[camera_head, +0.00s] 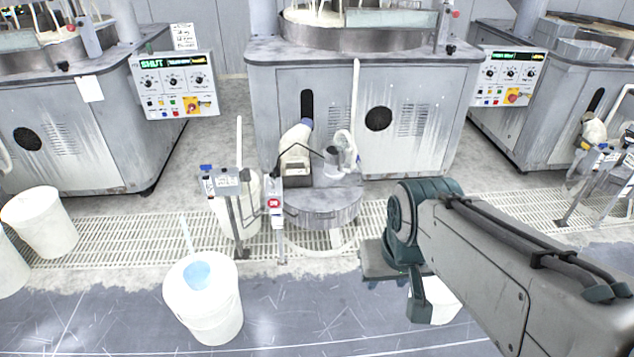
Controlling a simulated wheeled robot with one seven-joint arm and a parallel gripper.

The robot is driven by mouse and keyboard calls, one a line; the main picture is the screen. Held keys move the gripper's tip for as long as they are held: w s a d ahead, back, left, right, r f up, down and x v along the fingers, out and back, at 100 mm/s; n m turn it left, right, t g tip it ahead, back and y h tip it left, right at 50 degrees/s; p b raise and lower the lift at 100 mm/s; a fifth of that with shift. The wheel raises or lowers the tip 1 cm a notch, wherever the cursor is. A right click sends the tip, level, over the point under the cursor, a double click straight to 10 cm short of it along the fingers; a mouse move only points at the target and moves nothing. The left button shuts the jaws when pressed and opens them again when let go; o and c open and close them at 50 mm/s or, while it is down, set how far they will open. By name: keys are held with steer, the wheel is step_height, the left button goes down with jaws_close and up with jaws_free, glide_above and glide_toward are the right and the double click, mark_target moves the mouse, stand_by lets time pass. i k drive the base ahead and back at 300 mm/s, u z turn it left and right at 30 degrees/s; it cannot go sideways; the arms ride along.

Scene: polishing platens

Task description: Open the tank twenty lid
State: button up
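A low round tank (325,212) stands on the floor grating in front of the middle machine. Its grey top carries a white-topped pump (296,152) and a small grey container with a hose. I can read no number twenty on it, so I cannot tell which tank is meant. I see no raised lid. My arm comes in from the lower right and bends at a dark teal joint, just right of this tank and apart from it in the picture.
A white bucket (204,304) with blue liquid and a stick stands front left. Another white bucket (40,222) is farther left. A post with a red sign (274,203) and a stand with a label (226,182) rise beside the tank. The front floor is mostly clear.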

mark_target(330, 199)
steer(key=i, duration=2)
